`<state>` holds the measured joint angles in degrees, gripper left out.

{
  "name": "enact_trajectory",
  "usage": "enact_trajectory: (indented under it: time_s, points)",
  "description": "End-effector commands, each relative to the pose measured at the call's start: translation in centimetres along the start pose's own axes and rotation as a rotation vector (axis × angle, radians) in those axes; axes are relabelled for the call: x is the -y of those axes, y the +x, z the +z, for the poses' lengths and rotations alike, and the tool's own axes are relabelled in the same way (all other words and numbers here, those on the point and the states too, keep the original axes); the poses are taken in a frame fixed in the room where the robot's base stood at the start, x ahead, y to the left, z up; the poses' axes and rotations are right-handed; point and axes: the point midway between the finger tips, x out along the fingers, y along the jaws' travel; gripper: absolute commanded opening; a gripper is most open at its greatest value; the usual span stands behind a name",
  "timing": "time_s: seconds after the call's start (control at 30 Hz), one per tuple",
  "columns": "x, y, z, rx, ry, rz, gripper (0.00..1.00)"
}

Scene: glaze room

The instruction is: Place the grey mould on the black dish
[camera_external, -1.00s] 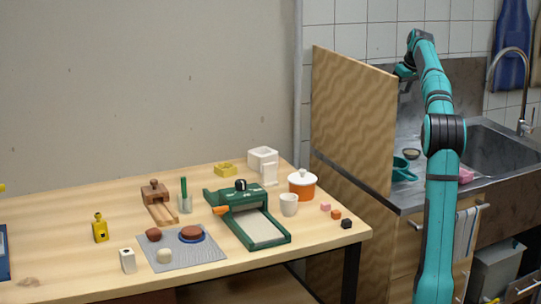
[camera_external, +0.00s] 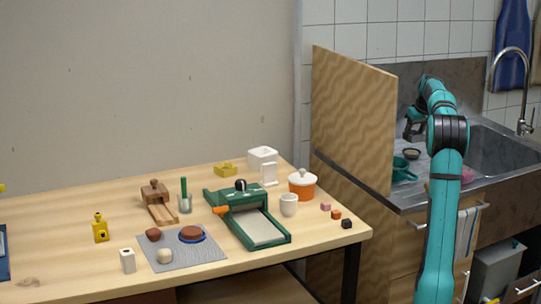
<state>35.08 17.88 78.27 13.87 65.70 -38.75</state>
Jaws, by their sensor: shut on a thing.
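My gripper (camera_external: 413,131) is at the sink counter, behind the right side of the wooden partition. It points down and is shut on a small grey thing that blends with the dark jaws; I take it to be the grey mould, but its outline is unclear. A small, dark round dish (camera_external: 411,154), which looks like the black dish, stands on the counter just below my gripper. A gap shows between the gripper and the dish.
A teal pan or cup (camera_external: 402,172) stands in front of the dish. A pink item (camera_external: 467,174) lies near the sink (camera_external: 500,155). The tall wooden partition (camera_external: 352,120) borders the counter at left. A tall faucet (camera_external: 522,90) rises at right. A cluttered wooden table (camera_external: 80,260) is farther left.

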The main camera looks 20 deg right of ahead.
Motion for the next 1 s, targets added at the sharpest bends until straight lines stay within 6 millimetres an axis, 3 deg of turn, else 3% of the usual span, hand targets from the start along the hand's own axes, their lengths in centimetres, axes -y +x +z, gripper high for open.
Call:
enact_trajectory:
  time_s: [0.33,0.93,0.97,1.0]
  points:
    - [0.0,3.3,1.4,0.0,0.0,0.0,0.3]
    - [0.0,4.1,1.7,0.0,0.0,0.0,0.3]
    - [0.0,4.1,1.7,0.0,0.0,0.0,0.58]
    - [0.0,4.1,1.7,0.0,0.0,0.0,0.66]
